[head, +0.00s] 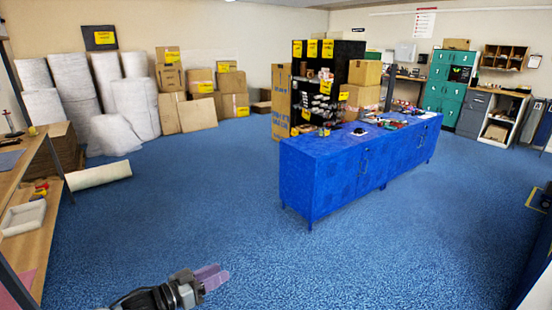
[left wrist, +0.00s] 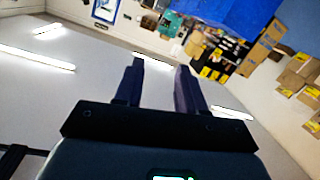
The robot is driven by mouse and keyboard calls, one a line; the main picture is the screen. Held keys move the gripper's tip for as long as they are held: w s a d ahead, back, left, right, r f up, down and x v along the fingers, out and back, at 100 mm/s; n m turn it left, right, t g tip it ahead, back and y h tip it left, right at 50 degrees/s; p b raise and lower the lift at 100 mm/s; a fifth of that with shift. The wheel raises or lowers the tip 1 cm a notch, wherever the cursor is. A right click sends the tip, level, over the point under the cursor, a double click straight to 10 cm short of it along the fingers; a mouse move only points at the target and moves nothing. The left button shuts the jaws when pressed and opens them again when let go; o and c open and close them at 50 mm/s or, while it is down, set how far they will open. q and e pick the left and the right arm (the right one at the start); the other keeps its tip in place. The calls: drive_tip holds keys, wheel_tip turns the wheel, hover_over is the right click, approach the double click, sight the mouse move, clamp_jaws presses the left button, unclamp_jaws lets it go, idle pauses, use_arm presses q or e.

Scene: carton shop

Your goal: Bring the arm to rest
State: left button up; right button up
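My left gripper (head: 216,277) shows low in the head view, left of centre, held out over the open blue floor. Its purple fingers point right. In the left wrist view the gripper (left wrist: 159,75) has its two dark fingers standing apart with nothing between them, so it is open and empty. I cannot make out my right gripper in either view.
A long blue cabinet (head: 322,185) with small items on top stands right of centre. A wooden workbench (head: 30,245) runs along the left edge. A white roll (head: 98,175) lies on the floor near it. Cartons (head: 235,105) stand at the back. The floor between is clear.

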use_arm(q)
drive_tip(key=w+a+f+n+y, duration=0.2)
drive_tip(key=a+f+y, duration=0.3)
drive_tip(key=a, duration=0.4)
drive_tip(key=w+a+f+n+y, duration=0.2)
drive_tip(key=w+a+y, duration=0.1)
drive_tip(key=a+y, duration=0.5)
drive_tip(key=s+a+f+n+g+y, duration=0.3)
drive_tip(key=s+a+f+g+y, duration=0.15)
drive_tip(key=s+a+g, duration=0.55)
drive_tip(key=s+d+f+m+t+h, duration=0.1)
drive_tip(key=s+d+f, duration=0.3)
drive_tip(key=s+d, duration=0.35)
drive_tip(key=s+d+f+m+t+h, duration=0.1)
drive_tip(key=s+d+f+t+h, duration=0.1)
drive_tip(key=s+d+f, duration=0.5)
drive_tip(key=s+d+r+h, duration=0.1)
drive_tip(key=s+d+r, duration=0.25)
drive_tip(key=s, duration=0.75)
drive_tip(key=s+d+r+h, duration=0.1)
drive_tip(key=s+d+r, duration=0.25)
drive_tip(key=s, duration=0.65)
wheel_tip(320, 180, up, 25)
drive_tip(key=p, duration=2.5)
drive_tip(key=shift+w+f+p, duration=0.15)
drive_tip(key=shift+w+p, duration=0.05)
drive_tip(key=shift+p, duration=0.15)
